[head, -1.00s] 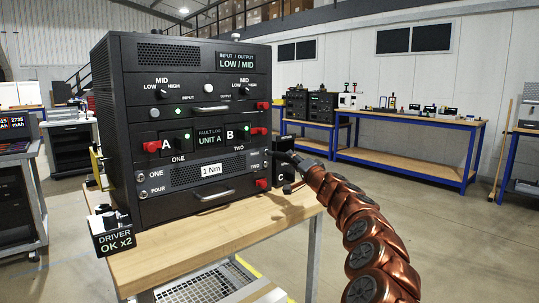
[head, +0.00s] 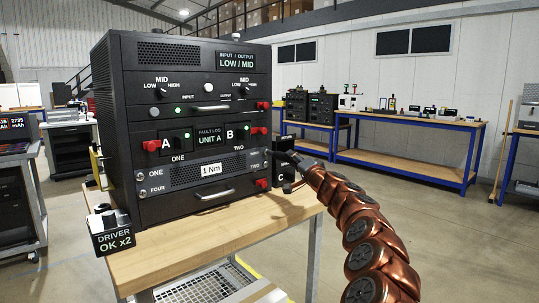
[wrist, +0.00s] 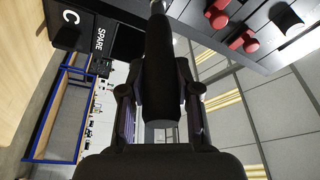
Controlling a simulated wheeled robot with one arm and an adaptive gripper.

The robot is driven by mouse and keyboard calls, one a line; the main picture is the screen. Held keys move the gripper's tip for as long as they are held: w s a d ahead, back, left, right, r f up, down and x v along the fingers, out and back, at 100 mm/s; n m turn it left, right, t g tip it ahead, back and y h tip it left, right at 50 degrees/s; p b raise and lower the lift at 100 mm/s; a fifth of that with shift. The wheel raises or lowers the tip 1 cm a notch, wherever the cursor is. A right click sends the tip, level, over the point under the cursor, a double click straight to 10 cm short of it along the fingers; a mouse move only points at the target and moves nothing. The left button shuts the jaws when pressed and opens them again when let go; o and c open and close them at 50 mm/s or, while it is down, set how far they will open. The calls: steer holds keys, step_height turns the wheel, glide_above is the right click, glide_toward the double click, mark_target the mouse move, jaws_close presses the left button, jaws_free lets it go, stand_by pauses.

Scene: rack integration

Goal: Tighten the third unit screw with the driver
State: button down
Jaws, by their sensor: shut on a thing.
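The black rack (head: 215,140) stands on a wooden-topped bench. Its lower vented unit (head: 205,172) has a "1 Nm" label and screws marked ONE (head: 140,177) and FOUR (head: 141,193) on the left. The labels THREE (head: 254,153) and TWO show at its right end. In the wrist view my gripper (wrist: 160,100) is shut on the dark driver (wrist: 160,55), which points away from the camera. The driver's tip and the third screw are hidden, so I cannot tell whether they touch.
The driver holder (head: 112,232), reading "DRIVER OK x2", is at the bench's left front corner. A dark box marked C and SPARE (wrist: 85,32) stands right of the rack. Red handles (wrist: 218,18) stick out from the rack. The bench's front strip (head: 215,245) is clear.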

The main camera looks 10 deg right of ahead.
steer(key=shift+w+a, duration=0.1)
steer(key=shift+w, duration=0.2)
stand_by(0.5)
steer(key=shift+b, duration=0.35)
stand_by(0.4)
steer(key=shift+w+a+b, duration=0.15)
steer(key=shift+w+b, duration=0.05)
steer(key=shift+b, duration=0.9)
stand_by(1.0)
steer(key=shift+a+r+b, duration=0.15)
steer(key=shift+b, duration=0.2)
stand_by(0.5)
steer(key=shift+w+b, duration=0.1)
steer(key=shift+b, duration=0.2)
stand_by(0.4)
